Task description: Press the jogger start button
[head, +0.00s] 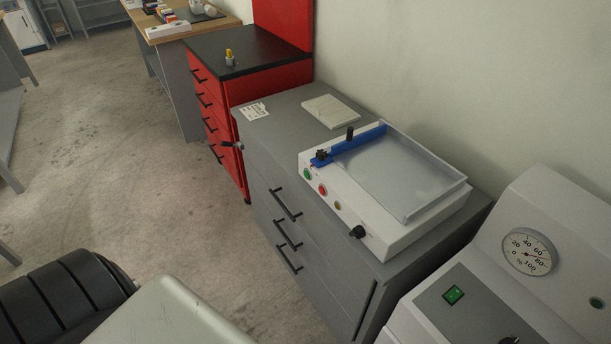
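The jogger (398,238) is a white machine on top of a grey drawer cabinet, right of centre in the head view. It has a shallow, glossy grey tray (405,175) with a blue bar (357,143) along its far left side. On its front face are a green button (307,174), a red button (323,189), a small amber one (337,206) and a black knob (357,232). No label on the buttons is readable. Neither of my grippers is in view.
The grey cabinet (290,108) also carries a pale pad (331,111) and a white card (254,111). Behind it stands a red drawer cabinet (281,76) with a black top. A machine with a gauge (529,251) stands at the right. The floor (110,160) at left is clear.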

